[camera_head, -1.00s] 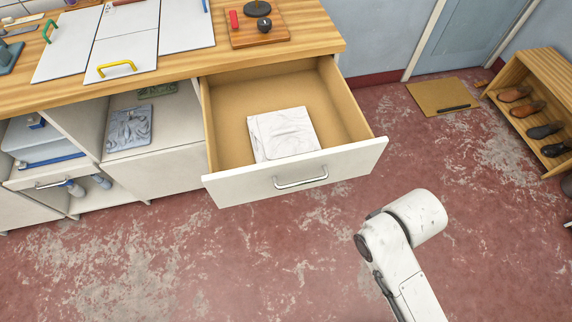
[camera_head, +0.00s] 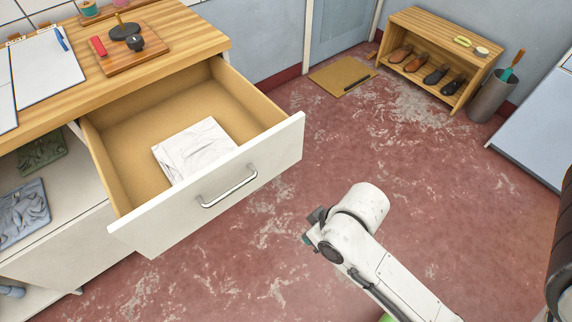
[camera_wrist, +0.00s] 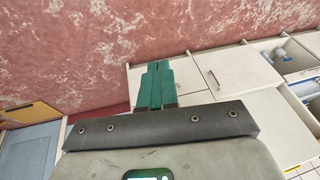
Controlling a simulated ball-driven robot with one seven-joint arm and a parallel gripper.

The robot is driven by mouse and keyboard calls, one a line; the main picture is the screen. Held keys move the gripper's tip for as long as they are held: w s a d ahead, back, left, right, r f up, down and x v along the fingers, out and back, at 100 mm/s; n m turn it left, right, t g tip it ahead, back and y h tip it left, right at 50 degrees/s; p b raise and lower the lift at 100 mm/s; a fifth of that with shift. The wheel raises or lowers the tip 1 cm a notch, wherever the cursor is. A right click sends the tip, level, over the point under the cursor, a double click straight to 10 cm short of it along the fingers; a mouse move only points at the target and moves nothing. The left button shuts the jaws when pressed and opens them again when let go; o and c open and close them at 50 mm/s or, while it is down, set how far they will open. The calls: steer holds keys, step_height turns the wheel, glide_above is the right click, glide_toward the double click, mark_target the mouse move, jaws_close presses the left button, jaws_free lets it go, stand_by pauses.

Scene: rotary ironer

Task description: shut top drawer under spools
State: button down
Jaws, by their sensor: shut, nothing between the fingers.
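The open drawer (camera_head: 205,205) has a white front and pale wood sides, and is pulled well out from under the wooden worktop. A white folded cloth-like item (camera_head: 195,150) lies inside it. A metal bar handle (camera_head: 228,188) is on its front. My gripper (camera_head: 307,238) is only partly visible in the head view, right of the drawer front and apart from it. In the wrist view its green fingers (camera_wrist: 156,86) are together and empty, with floor and white cabinet fronts beyond.
On the worktop (camera_head: 170,32), a wooden board (camera_head: 137,50) carries red and black items. A shoe rack (camera_head: 440,58), a grey bin (camera_head: 492,96) and a floor mat (camera_head: 343,76) stand further back. Red floor (camera_head: 400,150) is clear between drawer and rack.

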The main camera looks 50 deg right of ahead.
step_height(320, 180, down, 2)
steer(key=w+m+t+y+b, duration=0.1)
steer(key=w+m+t+b, duration=0.2)
steer(key=t, duration=0.1)
steer(key=m+t+h+b, duration=0.75)
steer(key=m+t, duration=0.25)
steer(key=m, duration=0.6)
glide_toward(286, 152)
steer(key=shift+y, duration=0.35)
steer(key=p+x, duration=0.1)
steer(key=x, duration=0.2)
steer(key=p+x, duration=0.1)
steer(key=x, duration=0.3)
steer(key=shift+s+d+r, duration=0.1)
steer(key=shift+d, duration=0.1)
